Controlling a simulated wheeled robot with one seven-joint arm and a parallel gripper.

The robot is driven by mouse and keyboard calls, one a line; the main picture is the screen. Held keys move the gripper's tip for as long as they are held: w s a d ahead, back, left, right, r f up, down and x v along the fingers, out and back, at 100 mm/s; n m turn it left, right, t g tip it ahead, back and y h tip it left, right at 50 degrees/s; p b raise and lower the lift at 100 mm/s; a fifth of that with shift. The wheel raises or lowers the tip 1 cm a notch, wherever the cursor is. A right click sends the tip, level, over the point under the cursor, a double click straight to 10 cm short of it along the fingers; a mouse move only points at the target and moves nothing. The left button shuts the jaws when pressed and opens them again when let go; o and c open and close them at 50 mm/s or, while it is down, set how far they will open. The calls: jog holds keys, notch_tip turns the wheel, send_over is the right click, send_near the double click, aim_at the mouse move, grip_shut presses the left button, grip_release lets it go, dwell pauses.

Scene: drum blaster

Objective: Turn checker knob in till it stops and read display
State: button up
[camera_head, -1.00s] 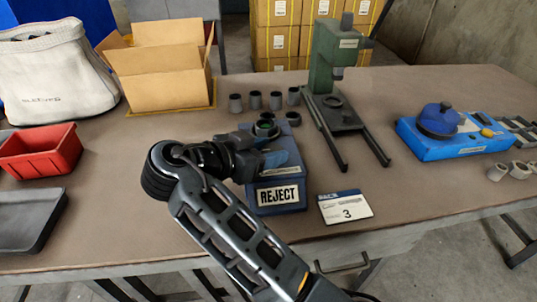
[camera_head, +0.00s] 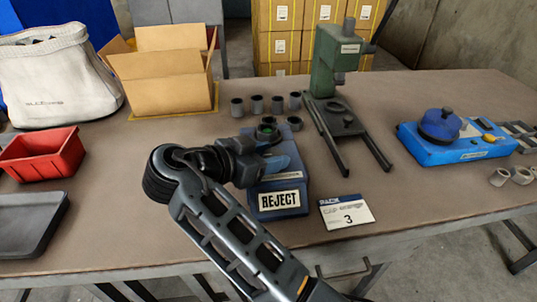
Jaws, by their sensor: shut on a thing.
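The checker is a blue box (camera_head: 283,214) with a white display panel (camera_head: 279,200) on its front that reads "REJECT". A dark ring with a green centre (camera_head: 267,130) sits on the box's top. I cannot see how far in the knob is.
Several grey cups (camera_head: 257,104) and a green press (camera_head: 336,62) stand behind. A blue device with a round knob (camera_head: 440,125) stands at right. A red bin (camera_head: 40,156) and grey tray (camera_head: 28,222) are at left.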

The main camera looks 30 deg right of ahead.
jog(key=shift+f, duration=0.1)
jog(key=o, duration=1.1)
jog(key=shift+c, duration=0.2)
jog(key=shift+a, duration=0.15)
jog(key=v, duration=0.7)
jog(key=shift+a+p, duration=0.3)
jog(key=shift+s, duration=0.1)
